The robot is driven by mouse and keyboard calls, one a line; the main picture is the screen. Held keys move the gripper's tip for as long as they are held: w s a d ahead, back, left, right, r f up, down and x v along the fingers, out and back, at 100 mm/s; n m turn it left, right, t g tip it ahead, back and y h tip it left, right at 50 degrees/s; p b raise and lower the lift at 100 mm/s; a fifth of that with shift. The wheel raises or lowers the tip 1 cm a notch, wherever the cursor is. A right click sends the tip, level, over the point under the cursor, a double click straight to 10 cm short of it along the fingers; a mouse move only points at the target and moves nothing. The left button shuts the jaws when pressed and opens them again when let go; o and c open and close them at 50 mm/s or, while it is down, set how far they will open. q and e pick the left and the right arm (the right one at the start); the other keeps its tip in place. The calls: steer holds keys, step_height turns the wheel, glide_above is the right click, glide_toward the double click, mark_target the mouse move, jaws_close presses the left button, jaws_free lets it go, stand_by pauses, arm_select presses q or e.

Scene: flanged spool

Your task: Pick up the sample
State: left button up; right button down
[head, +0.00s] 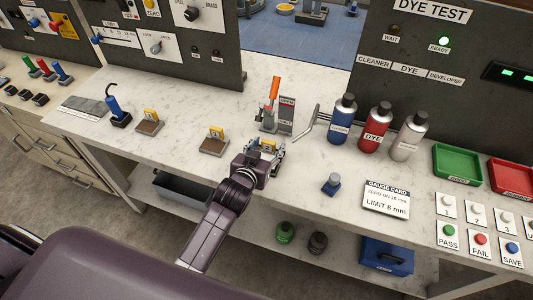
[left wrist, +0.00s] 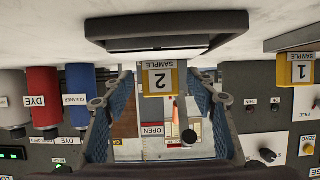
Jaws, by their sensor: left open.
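My left gripper (head: 266,153) is low over the front of the white bench, at a small yellow sample block (head: 269,145) partly hidden by it in the head view. The left wrist view, upside down, shows this block, labelled SAMPLE 2 (left wrist: 157,79), on a dark base (left wrist: 166,32). It sits between the two blue-padded fingers of the open left gripper (left wrist: 158,103), with gaps at both sides. A block labelled SAMPLE 1 (left wrist: 296,70) stands outside the fingers. Two more yellow blocks, the nearer (head: 215,132) and the farther (head: 151,115), stand left of the gripper. My right gripper is not seen.
A fixture with an orange handle (head: 274,88) and OPEN label stands just behind the gripper. Blue (head: 342,120), red (head: 375,128) and grey (head: 409,138) bottles stand to its right.

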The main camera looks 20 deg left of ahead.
arm_select(q)
steer(key=shift+w+f, duration=0.15)
steer(key=shift+w, duration=0.1)
steer(key=shift+c, duration=0.3)
jaws_close()
